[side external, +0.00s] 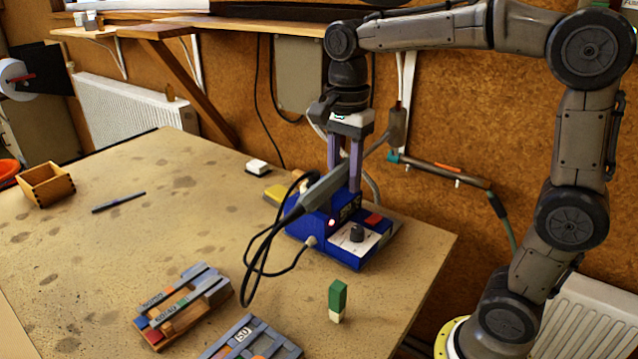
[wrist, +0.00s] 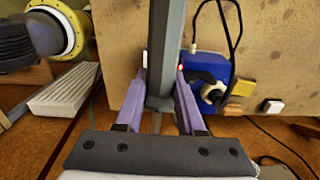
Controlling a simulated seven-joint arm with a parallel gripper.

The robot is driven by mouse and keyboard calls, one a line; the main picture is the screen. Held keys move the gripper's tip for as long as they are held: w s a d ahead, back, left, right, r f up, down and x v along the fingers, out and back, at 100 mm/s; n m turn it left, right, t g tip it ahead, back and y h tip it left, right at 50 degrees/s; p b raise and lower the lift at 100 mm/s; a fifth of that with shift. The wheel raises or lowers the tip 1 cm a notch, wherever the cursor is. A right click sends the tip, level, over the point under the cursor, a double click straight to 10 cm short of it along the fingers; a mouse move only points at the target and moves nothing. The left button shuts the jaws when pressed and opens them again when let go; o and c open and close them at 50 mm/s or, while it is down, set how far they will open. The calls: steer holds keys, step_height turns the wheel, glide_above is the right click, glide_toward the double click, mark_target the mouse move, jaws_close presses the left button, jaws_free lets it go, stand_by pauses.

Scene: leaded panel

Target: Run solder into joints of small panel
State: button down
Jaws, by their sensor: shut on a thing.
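My gripper (side external: 344,180) is shut on a grey soldering iron (side external: 318,195), held slanted above a blue soldering station (side external: 310,223). In the wrist view, the iron's thick grey body (wrist: 167,40) passes between my purple fingers (wrist: 161,80). A black cable loops down from the iron's lower left end. Two wooden racks, one at the lower left (side external: 183,306) and one at the bottom edge (side external: 250,342), hold grey bars and coloured pieces. Labels resembling "60/40" and "50" show on them. I cannot tell for certain which thing is the small panel.
A green block (side external: 338,298) stands near the front right of the bench. A yellow pad (side external: 277,194) and a white block (side external: 257,167) lie behind the station. A wooden box (side external: 45,185) and a dark pen-like tool (side external: 118,202) lie at left. The bench's middle left is clear.

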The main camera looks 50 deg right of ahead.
steer(key=s+r, duration=0.2)
steer(key=s, duration=0.3)
steer(key=shift+y, duration=0.5)
steer(key=w+a+r, duration=0.1)
steer(key=w, duration=0.1)
steer(key=w+a+r, duration=0.1)
steer(key=w+r, duration=0.1)
steer(key=w+a+r, duration=0.1)
steer(key=w+a, duration=0.1)
steer(key=shift+a+r, duration=0.1)
steer(key=shift+r, duration=0.3)
steer(key=w+a+f+n, duration=0.1)
steer(key=w+a, duration=0.3)
steer(key=a, duration=0.3)
steer(key=w+a+f+n+y, duration=0.1)
steer(key=w+a+n, duration=0.1)
steer(key=w+a, duration=0.35)
steer(key=w+a+f+n, duration=0.1)
steer(key=w+a, duration=0.1)
steer(key=a, duration=0.7)
steer(key=s+a+f+n+g, duration=0.1)
steer(key=a+f+n, duration=0.1)
steer(key=a+f, duration=0.7)
steer(key=shift+s+a+f, duration=0.15)
steer(key=shift+a+f, duration=0.15)
steer(key=shift+f, duration=1.95)
